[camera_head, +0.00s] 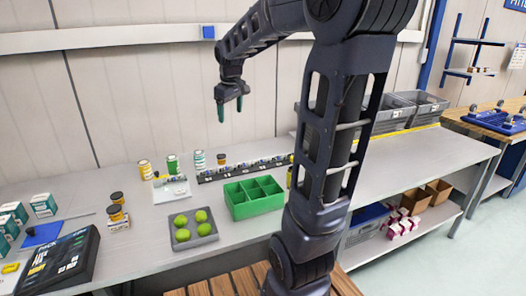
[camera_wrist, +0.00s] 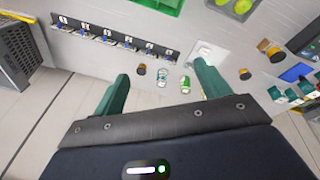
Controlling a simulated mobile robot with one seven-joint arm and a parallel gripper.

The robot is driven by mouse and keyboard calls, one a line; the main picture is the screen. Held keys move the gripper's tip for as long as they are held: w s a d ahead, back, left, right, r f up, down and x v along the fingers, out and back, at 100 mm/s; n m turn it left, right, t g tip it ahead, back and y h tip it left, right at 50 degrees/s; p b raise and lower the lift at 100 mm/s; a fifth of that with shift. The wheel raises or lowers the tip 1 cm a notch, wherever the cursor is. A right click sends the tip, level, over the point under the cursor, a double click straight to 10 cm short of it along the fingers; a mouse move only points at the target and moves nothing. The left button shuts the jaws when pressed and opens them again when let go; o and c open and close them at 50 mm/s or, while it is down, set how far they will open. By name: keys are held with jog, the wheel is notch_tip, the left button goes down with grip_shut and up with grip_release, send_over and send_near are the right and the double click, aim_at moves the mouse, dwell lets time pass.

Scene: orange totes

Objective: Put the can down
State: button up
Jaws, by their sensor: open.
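Three cans stand upright in a row at the back of the grey table in the head view: a yellow can (camera_head: 145,170), a green can (camera_head: 172,165) and a white-and-green can (camera_head: 199,161). My gripper (camera_head: 231,110) is open and empty, in the air above the back of the table, apart from the cans. In the wrist view, my gripper's fingers (camera_wrist: 160,70) are spread wide. The white-and-green can (camera_wrist: 162,77) and the green can (camera_wrist: 185,84) show between and beyond them. I cannot tell which can the task means.
A dark jar (camera_head: 221,160) stands right of the cans. A black strip of numbered slots (camera_head: 235,172), a green divided tray (camera_head: 253,197) and a grey tray (camera_head: 194,236) with green balls lie nearby. Boxes and a black package (camera_head: 58,262) are at left. Grey totes (camera_head: 420,108) stand at right.

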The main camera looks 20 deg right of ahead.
jog(key=s+d+f+m+t, duration=0.1)
jog(key=s+f+m, duration=0.2)
jog(key=s, duration=0.8)
jog(key=s+d+f+m, duration=0.2)
jog(key=s+f+m, duration=0.1)
jog(key=s, duration=0.9)
jog(key=shift+t, duration=0.4)
